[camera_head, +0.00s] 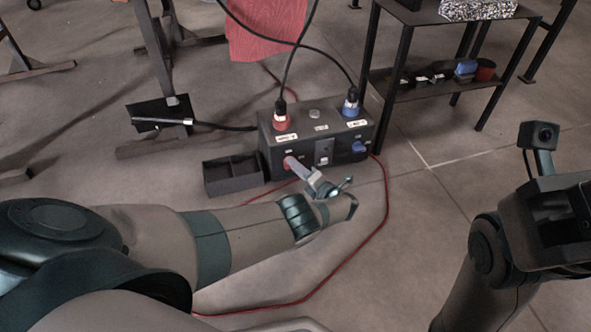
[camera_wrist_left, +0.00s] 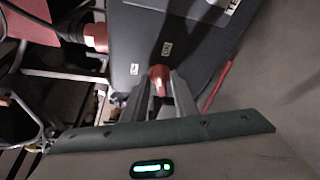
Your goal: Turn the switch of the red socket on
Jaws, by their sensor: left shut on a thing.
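A dark box (camera_head: 318,125) stands on the floor, with a red socket (camera_head: 282,122) at the left of its top and a black cable plugged in there. A red switch (camera_head: 289,162) sits on the box's front face below that socket. My left gripper (camera_head: 294,165) reaches the front face and is shut on this switch. In the left wrist view the red switch (camera_wrist_left: 159,78) shows between the two fingertips, which partly cover it. The red socket (camera_wrist_left: 96,37) is at upper left there. My right wrist (camera_head: 550,210) is at the far right, its fingers not distinguishable.
A blue socket (camera_head: 351,108) and a blue switch (camera_head: 358,146) are on the box's right side. A small open black tray (camera_head: 233,175) sits at its left. A red cable (camera_head: 386,205) loops over the floor. A black shelf (camera_head: 440,90) stands behind right.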

